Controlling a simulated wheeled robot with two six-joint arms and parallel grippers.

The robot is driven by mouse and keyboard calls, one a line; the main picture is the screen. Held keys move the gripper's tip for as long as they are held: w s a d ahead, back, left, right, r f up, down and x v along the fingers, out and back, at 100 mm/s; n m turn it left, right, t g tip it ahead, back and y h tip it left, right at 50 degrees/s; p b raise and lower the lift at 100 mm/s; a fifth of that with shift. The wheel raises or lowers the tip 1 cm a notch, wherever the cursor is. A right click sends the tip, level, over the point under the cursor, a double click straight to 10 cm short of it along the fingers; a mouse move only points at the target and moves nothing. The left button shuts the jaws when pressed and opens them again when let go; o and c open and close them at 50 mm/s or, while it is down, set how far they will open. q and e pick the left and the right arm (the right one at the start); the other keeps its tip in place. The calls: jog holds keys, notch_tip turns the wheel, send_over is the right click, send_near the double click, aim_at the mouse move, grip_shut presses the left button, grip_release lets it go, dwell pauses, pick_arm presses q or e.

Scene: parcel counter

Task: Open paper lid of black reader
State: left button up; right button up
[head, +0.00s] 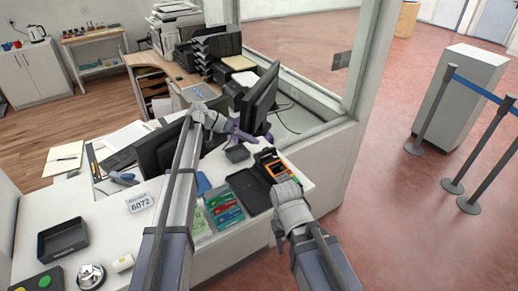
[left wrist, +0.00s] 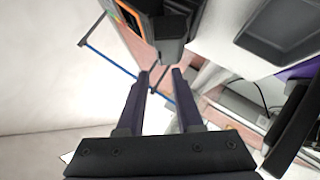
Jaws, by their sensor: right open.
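The black reader (head: 270,157) stands on the white counter, right of the middle, with an orange-edged screen facing up. It also shows at the top of the left wrist view (left wrist: 170,24), beyond the fingertips. I cannot tell how its paper lid stands. My left gripper (head: 243,132) is above the counter, to the upper left of the reader. In the left wrist view its two dark fingers (left wrist: 160,72) are apart with nothing between them. My right gripper (head: 277,232) is open, below the reader near the counter's edge; its fingertips are mostly hidden.
A black tray (head: 240,178) lies left of the reader, with a rack of colored cards (head: 224,207) beside it. A bell (head: 90,277) and another black tray (head: 62,230) are at the left.

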aim_at(265, 154)
pick_arm(q)
jog(key=b+x, duration=0.1)
jog(key=x, duration=0.3)
jog(key=shift+d+f+b, duration=0.1)
jog(key=shift+f+b, duration=0.05)
jog(key=shift+b, duration=0.25)
jog(key=shift+c, duration=0.2)
grip_shut()
dwell(0.8)
